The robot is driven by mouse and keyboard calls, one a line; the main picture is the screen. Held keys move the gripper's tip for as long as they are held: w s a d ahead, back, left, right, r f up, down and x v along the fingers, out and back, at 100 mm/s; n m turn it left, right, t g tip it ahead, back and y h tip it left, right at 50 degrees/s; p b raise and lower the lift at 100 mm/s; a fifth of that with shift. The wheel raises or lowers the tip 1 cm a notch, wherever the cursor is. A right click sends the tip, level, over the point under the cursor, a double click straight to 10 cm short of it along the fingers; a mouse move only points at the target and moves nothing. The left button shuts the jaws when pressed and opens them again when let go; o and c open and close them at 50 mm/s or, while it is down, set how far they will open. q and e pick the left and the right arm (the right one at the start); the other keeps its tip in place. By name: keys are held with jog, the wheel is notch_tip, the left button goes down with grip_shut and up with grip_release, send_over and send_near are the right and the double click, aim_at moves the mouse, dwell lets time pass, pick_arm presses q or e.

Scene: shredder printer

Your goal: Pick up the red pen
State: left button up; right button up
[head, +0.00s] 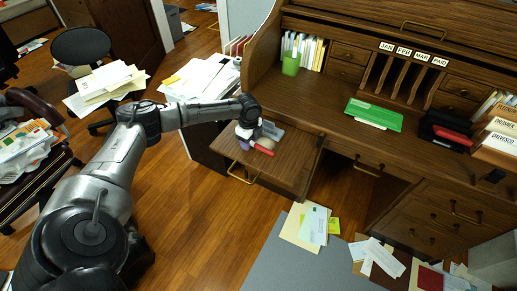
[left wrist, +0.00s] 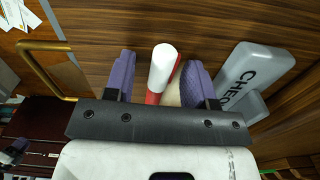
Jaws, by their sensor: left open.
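The red pen (head: 264,150), red with a white part, lies on the pulled-out wooden board of the desk (head: 297,174). My left gripper (head: 250,142) is low over the board at the pen. In the left wrist view the pen (left wrist: 162,68) shows between the two purple fingers of my left gripper (left wrist: 153,75), which stand apart on either side of it. The pen's lower part is hidden behind the gripper body.
A grey block marked "CHECK" (left wrist: 248,78) lies right beside the right finger; it also shows in the head view (head: 273,131). A brass handle (head: 241,173) sits at the board's front. A green cup (head: 291,64) and green folder (head: 374,115) are on the desktop.

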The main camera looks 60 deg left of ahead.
pick_arm(q)
grip_shut()
dwell(0.3)
jog(key=shift+r, duration=0.15)
